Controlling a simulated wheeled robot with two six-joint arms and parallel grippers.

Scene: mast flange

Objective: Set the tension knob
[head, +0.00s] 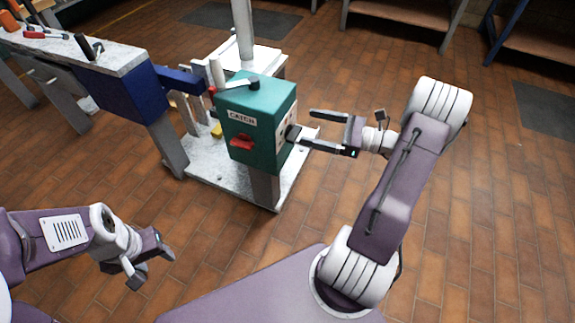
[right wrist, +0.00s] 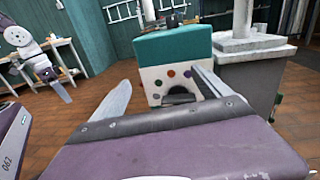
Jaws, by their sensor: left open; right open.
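A teal box (head: 250,120) marked CATCH stands on a post. Its right side has a white panel, and in the right wrist view this panel (right wrist: 155,83) carries several coloured dots around a dark knob (right wrist: 178,97). The dark knob also shows in the head view (head: 292,132). My right gripper (head: 305,128) is open and points at the panel. In the right wrist view the knob appears between its fingers (right wrist: 162,80), and contact cannot be told. My left gripper (head: 150,268) is open and empty at the lower left, far from the box.
A red handle (head: 241,141) sits on the box's front, and a black-tipped lever (head: 253,84) lies on its top. A pale base plate (head: 220,180) lies below. A bench (head: 110,60) with tools stands to the left.

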